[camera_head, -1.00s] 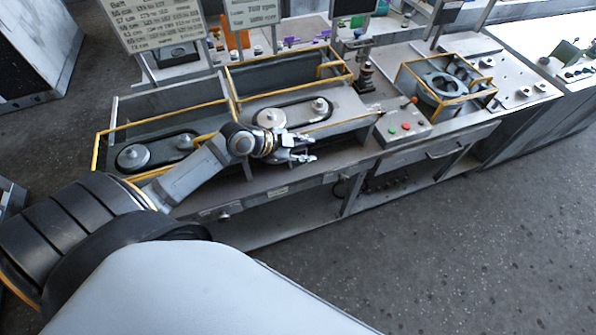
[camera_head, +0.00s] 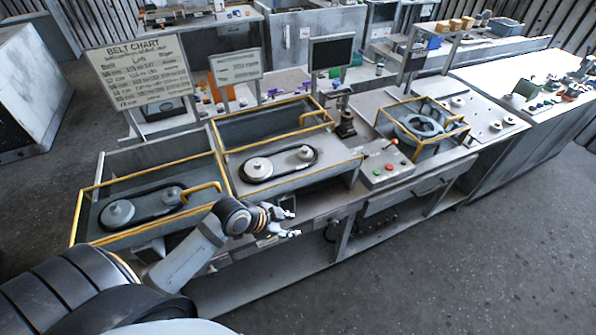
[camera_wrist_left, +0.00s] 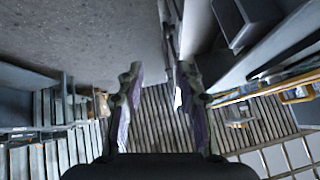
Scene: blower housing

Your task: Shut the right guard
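The right guard (camera_head: 262,106) is a yellow-edged frame standing raised at the back of the right belt bay, with a yellow handle (camera_head: 318,116) at its upper right. Below it two pulleys with a dark belt (camera_head: 278,165) lie uncovered. The left guard (camera_head: 203,190) lies down over the left belt bay. My left gripper (camera_head: 289,222) is in front of the right bay, near the bench's front edge, apart from the right guard. In the left wrist view its two fingers (camera_wrist_left: 158,90) are spread with nothing between them. My right gripper is not in view.
A control box (camera_head: 386,167) with green and red buttons and a lever stands right of the bay. Beyond it is a blower housing (camera_head: 424,127) under a yellow frame. A belt chart (camera_head: 140,70) stands behind the left bay. The floor in front is clear.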

